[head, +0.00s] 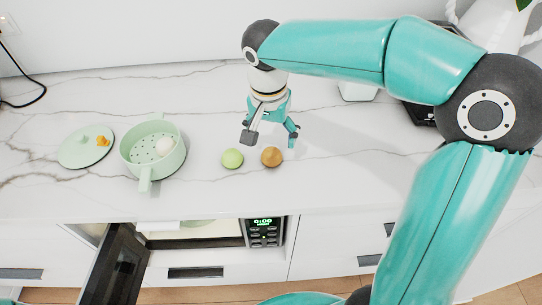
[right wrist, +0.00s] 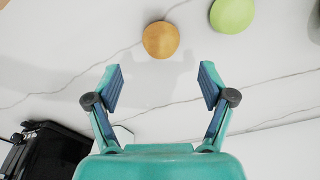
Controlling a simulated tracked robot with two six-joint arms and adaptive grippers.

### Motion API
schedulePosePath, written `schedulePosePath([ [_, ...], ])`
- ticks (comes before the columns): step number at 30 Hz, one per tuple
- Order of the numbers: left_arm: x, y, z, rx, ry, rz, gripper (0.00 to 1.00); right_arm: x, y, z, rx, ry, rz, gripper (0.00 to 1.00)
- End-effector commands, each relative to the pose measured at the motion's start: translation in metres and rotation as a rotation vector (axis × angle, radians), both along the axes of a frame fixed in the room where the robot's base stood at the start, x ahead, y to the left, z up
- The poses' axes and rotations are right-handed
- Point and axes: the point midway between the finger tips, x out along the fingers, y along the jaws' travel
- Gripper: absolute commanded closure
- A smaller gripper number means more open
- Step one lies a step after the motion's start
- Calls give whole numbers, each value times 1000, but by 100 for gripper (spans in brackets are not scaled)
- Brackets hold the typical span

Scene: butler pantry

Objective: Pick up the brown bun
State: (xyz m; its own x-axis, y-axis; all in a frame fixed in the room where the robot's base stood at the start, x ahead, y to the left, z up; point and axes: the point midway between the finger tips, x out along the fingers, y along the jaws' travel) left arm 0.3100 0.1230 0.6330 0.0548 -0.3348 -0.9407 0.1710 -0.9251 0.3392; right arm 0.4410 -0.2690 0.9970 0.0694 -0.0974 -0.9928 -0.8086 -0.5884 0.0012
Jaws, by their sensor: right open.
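The brown bun (head: 271,157) sits on the white marble counter, just right of a green bun (head: 232,158). My right gripper (head: 270,137) is open and empty above the counter, just behind the brown bun. In the right wrist view the brown bun (right wrist: 161,40) lies beyond the open fingertips (right wrist: 160,82), roughly centred between them and not touching them. The green bun (right wrist: 232,14) is at the top right of that view. My left gripper is not in view.

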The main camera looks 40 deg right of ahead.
Motion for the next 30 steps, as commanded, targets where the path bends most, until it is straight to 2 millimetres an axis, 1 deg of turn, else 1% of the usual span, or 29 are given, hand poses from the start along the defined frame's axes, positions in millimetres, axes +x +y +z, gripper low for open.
schedulePosePath([
  [1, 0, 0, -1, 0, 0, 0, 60, 0, -1, -6, 0, 2, 0, 18],
  [8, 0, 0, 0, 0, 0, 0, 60, 1, -2, -19, -1, 1, -1, 18],
  [15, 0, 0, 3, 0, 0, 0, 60, 3, -1, -52, 0, 3, -2, 18],
  [18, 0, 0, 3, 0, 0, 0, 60, 4, -2, -61, 0, 2, -1, 18],
  [21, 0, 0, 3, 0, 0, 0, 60, 4, -3, -65, 1, -1, -2, 18],
  [26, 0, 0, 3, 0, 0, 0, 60, 5, -3, -65, 0, -2, -2, 18],
  [27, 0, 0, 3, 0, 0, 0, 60, 5, -2, -65, 0, -2, -2, 22],
  [29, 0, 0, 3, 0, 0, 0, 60, 5, -3, -64, 0, -2, -2, 32],
  [30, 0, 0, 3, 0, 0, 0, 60, 5, -3, -64, 0, -2, -2, 38],
])
